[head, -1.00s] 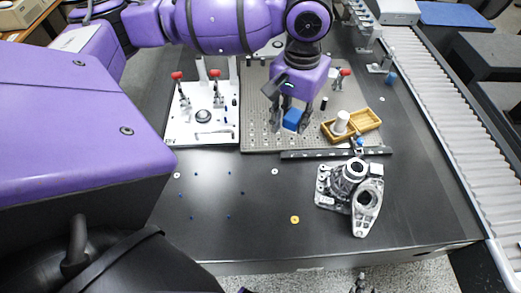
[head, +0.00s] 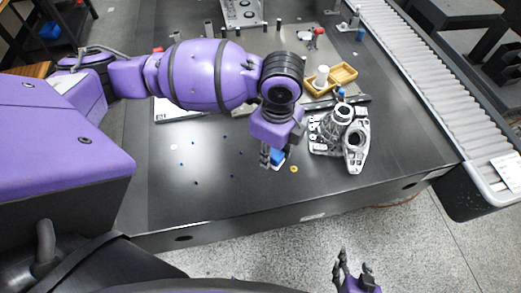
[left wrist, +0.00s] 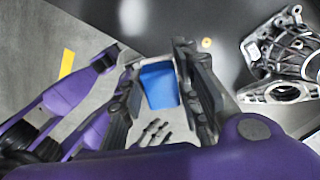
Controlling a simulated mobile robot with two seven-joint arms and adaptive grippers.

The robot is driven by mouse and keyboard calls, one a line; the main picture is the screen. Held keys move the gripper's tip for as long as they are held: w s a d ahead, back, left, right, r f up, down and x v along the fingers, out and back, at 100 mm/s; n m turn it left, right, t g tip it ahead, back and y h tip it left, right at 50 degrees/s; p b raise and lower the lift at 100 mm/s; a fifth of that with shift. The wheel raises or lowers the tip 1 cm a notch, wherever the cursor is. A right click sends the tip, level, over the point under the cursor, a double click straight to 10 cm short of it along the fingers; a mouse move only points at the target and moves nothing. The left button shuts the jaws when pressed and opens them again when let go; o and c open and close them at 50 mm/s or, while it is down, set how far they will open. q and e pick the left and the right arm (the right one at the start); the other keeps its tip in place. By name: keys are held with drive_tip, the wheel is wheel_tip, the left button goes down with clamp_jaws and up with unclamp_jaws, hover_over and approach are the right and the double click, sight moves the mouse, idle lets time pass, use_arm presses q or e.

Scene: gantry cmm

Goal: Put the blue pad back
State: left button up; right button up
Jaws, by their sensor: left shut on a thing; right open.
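My left gripper (head: 272,158) is shut on the blue pad (head: 277,156), above the front part of the dark table. In the left wrist view the blue pad (left wrist: 158,86) sits between the two fingers of the left gripper (left wrist: 158,80). The fingers hide part of the pad in the head view. My right gripper (head: 354,275) is open and empty, low at the bottom of the head view, in front of the table edge.
A grey metal casting (head: 341,135) stands just right of my left gripper. A yellow ring (head: 294,169) lies beside the gripper on the dark table (head: 220,205). A wooden tray (head: 343,73) holds a white cylinder (head: 321,75). A roller conveyor (head: 425,85) runs along the right.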

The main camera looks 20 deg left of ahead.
use_arm(q)
drive_tip(key=s+d+f+m, duration=0.5)
drive_tip(key=d+f+m, duration=0.15)
drive_tip(key=m, duration=0.85)
drive_tip(key=m+b, duration=0.1)
drive_tip(key=m, duration=0.2)
hover_over(272, 172)
drive_tip(key=f, duration=0.6)
drive_tip(key=s+f, duration=0.1)
drive_tip(key=f, duration=0.2)
drive_tip(key=shift+d+f, duration=0.3)
drive_tip(key=shift+f, duration=0.05)
drive_tip(key=shift+w+a+f, duration=0.2)
drive_tip(key=shift+w+f, duration=0.15)
drive_tip(key=shift+f, duration=0.05)
wheel_tip(272, 172, down, 3)
drive_tip(key=shift+w+a+f, duration=0.1)
use_arm(e)
drive_tip(key=shift+s+f, duration=0.4)
drive_tip(key=shift+f, duration=0.4)
use_arm(q)
drive_tip(key=shift+f, duration=0.15)
